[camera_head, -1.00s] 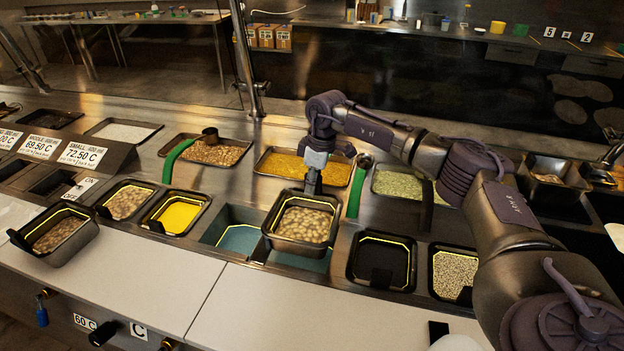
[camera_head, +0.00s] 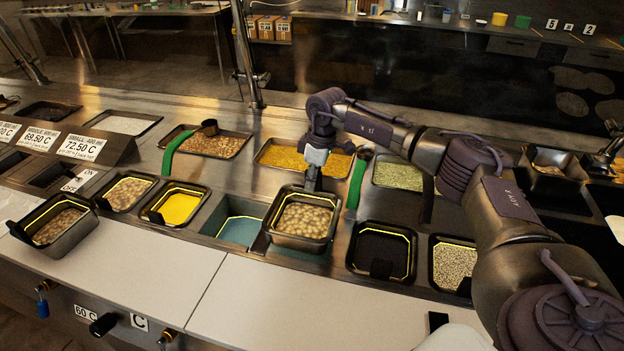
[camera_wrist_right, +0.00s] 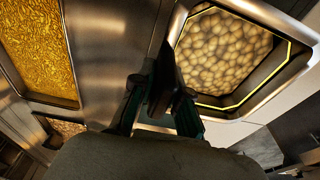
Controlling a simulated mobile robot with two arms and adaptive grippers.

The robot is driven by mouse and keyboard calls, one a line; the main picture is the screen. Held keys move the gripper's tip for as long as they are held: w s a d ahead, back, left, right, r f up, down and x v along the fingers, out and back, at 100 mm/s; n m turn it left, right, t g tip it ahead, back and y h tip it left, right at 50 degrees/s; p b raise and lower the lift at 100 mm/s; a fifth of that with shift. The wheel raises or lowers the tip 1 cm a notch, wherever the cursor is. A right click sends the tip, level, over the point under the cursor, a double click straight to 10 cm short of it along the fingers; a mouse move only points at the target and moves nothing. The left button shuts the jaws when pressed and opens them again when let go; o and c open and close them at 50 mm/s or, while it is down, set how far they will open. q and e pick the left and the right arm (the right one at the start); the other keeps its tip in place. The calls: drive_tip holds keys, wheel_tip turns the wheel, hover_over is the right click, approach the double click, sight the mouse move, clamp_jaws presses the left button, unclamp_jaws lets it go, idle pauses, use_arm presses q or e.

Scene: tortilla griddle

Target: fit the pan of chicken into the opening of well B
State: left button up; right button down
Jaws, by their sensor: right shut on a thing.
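The pan of chicken (camera_head: 303,220) is a dark-edged metal pan with a yellow line inside, full of pale rounded pieces. My right gripper (camera_head: 313,184) is shut on its far edge, and the pan looks roughly level. In the right wrist view the gripper fingers (camera_wrist_right: 165,95) meet at the rim beside the pale pieces (camera_wrist_right: 225,48). The pan is over the right part of the teal-bottomed openings (camera_head: 240,229); teal also shows below its front. No letter B is legible, and the pan hides much of the opening under it. My left gripper is not in view.
A black empty-looking pan (camera_head: 382,252) is close on the right, and a yellow-filled pan (camera_head: 178,207) is left of the openings. Another filled pan (camera_head: 57,226) rests tilted at the left. A green-handled ladle (camera_head: 358,180) is close behind.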

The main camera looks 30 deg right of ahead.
sight(319, 172)
drive_tip(key=shift+r+p, duration=0.1)
drive_tip(key=shift+p, duration=0.6)
idle(1.1)
drive_tip(key=shift+f+b, duration=1.7)
drive_tip(key=shift+f, duration=2.15)
drive_tip(key=c, duration=1.1)
unclamp_jaws()
drive_tip(key=shift+r, duration=0.1)
drive_tip(key=r, duration=0.4)
drive_tip(key=s+d+r, duration=0.1)
drive_tip(key=r, duration=0.6)
drive_tip(key=shift+s+d+r, duration=0.2)
drive_tip(key=shift+r, duration=0.2)
